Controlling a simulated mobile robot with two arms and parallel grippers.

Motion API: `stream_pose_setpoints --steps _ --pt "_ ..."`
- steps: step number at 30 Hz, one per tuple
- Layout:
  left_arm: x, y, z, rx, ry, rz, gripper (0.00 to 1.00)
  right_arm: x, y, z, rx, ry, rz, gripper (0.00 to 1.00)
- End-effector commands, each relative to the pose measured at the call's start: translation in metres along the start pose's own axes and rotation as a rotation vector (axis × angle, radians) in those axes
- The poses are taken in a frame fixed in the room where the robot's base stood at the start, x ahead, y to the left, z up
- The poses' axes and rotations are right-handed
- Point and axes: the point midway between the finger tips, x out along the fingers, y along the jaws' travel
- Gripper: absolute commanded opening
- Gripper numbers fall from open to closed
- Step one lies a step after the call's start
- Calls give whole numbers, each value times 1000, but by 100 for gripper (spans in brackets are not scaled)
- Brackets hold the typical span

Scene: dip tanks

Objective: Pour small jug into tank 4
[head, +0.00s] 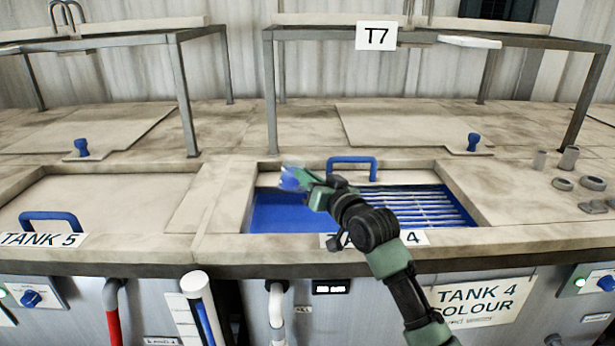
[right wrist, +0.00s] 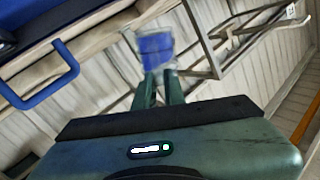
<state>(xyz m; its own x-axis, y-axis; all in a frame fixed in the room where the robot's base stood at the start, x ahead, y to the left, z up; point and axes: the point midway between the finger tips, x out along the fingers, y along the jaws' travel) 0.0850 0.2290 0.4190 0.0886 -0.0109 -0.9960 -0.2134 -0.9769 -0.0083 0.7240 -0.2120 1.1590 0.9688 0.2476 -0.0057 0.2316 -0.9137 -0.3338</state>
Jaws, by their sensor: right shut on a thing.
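The small jug (head: 293,179) looks clear with blue liquid in it and appears tilted; it is blurred. My right gripper (head: 312,188) is shut on it and holds it over the left part of tank 4 (head: 285,212). In the right wrist view the jug (right wrist: 155,52) sits at the tips of the right gripper's fingers (right wrist: 158,82). Tank 4 is open and shows blue liquid, with a slatted rack on its right side. Whether liquid is leaving the jug cannot be told. My left gripper is not in view.
A blue handle (head: 352,162) stands at tank 4's back edge. Tank 5 (head: 105,195) at the left is covered by a lid with a blue handle (head: 50,220). Metal frames stand behind, one with a T7 sign (head: 376,36). Small grey weights (head: 562,184) sit at the right.

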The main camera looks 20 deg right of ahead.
Motion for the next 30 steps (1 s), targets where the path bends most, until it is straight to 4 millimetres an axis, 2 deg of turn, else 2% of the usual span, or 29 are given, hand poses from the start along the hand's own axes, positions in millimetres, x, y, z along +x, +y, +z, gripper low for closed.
stream_pose_setpoints --steps 5,10,19,30 --pt "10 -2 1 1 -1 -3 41 0 2 11 190 2 -2 0" --pt "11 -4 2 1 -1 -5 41 0 7 15 628 4 -7 0" --pt "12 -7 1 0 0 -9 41 0 18 25 952 5 -7 0" --pt "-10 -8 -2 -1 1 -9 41 0 23 26 1134 4 -7 0"
